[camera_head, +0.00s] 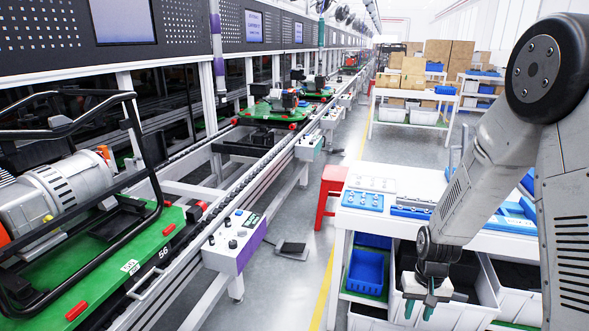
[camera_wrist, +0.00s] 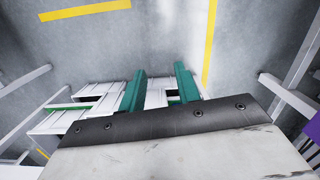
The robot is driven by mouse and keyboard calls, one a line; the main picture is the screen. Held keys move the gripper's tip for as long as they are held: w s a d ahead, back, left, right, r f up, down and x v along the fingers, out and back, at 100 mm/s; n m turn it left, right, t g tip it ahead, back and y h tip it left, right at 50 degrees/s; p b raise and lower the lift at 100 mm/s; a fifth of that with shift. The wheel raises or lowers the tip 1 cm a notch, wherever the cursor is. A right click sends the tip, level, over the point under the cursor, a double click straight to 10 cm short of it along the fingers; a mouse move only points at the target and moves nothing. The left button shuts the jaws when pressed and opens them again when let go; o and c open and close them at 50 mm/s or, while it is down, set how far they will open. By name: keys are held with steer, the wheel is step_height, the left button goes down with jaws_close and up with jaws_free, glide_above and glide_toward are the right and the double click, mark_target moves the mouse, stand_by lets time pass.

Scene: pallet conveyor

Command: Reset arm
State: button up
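My arm comes down from the upper right in the head view, bent at the elbow. My gripper (camera_head: 420,307) hangs low beside the white worktable (camera_head: 345,213), its dark green fingers pointing down. In the wrist view my gripper (camera_wrist: 160,70) shows two green fingers standing apart with nothing between them. It is open and empty. Grey floor (camera_wrist: 165,40) with yellow lines lies beyond the fingertips.
The conveyor (camera_head: 265,165) runs along the left, carrying green pallets (camera_head: 130,265) with engines. A white control box (camera_head: 232,240) is on its near side. Blue bins (camera_head: 366,270) sit under the worktable; a red stool (camera_head: 330,190) stands beside it. The aisle floor between is mostly clear.

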steer(key=s+a+r+n+t, duration=0.1)
steer(key=s+a+r, duration=0.1)
steer(key=s+r, duration=1)
steer(key=s+a+r+t, duration=0.1)
steer(key=s+a+r, duration=0.2)
steer(key=s+r, duration=0.9)
step_height(320, 180, up, 8)
steer(key=shift+f+n, duration=0.1)
steer(key=shift+n, duration=0.3)
